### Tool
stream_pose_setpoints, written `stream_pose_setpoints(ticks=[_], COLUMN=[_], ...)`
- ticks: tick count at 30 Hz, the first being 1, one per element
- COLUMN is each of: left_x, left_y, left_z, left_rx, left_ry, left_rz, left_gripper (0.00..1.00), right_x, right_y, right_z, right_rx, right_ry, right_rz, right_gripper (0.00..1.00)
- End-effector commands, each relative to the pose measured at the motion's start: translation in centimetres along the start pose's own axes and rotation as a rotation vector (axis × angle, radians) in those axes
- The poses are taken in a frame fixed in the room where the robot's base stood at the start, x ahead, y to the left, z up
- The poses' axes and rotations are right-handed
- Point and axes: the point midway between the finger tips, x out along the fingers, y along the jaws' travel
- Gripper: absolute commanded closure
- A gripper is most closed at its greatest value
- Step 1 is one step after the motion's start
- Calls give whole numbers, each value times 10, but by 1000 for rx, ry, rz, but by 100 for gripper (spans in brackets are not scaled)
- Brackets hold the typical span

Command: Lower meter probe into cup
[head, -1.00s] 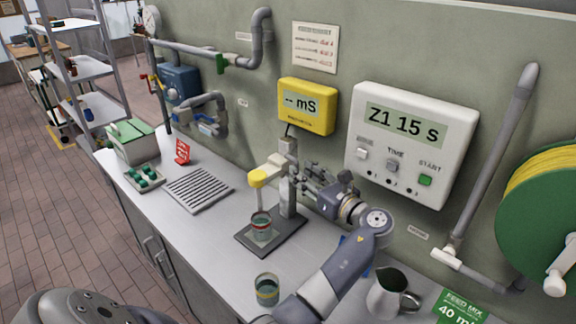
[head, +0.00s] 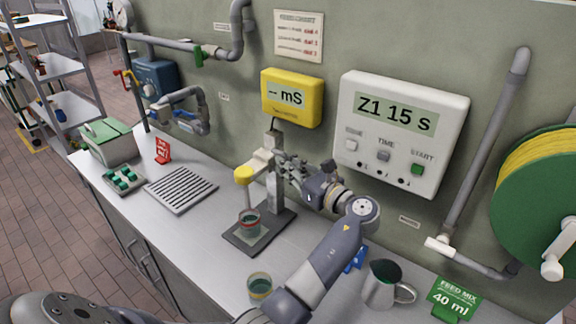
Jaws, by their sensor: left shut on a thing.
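The meter probe has a yellow head (head: 243,174) on a pale carriage (head: 262,160) of a grey stand post (head: 274,197). Its thin shaft hangs over a clear cup (head: 249,224) of dark liquid on the stand's dark base plate (head: 284,222). I cannot tell whether the tip is inside the cup or behind its rim. My left gripper (head: 284,165) is at the right side of the carriage and shut on it; its fingertips are small and partly hidden. The yellow meter (head: 292,97) on the wall reads "-- mS". My right gripper is not in view.
A second cup (head: 260,286) stands at the counter's front, left of my forearm. A metal jug (head: 383,284) and a green "40 ml" sign (head: 454,299) are at the right. A drain grille (head: 181,189) lies left.

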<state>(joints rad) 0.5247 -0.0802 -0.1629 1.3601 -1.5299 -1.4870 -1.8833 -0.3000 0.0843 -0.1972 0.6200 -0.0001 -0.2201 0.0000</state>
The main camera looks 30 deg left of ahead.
Motion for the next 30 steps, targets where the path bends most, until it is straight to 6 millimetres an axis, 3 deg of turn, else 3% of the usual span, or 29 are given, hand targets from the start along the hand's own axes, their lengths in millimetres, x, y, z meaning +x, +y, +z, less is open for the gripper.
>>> stream_pose_setpoints(ticks=[9,13,21,22,24,30], left_x=[0,0,0,0,0,0], left_y=[0,0,0,0,0,0], left_z=[-64,-73,-72,-72,-71,-71], left_rx=[11,8,6,6,5,4], left_ry=[1,1,1,1,1,0], left_rz=[-3,-3,-4,-3,-3,-2], left_gripper=[100,100,100,83,68,68], right_x=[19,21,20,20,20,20], right_y=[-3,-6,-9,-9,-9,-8], right_z=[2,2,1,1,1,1], right_rx=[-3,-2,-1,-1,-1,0], right_ry=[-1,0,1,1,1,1], right_rz=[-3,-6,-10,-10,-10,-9], right_gripper=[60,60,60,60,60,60])
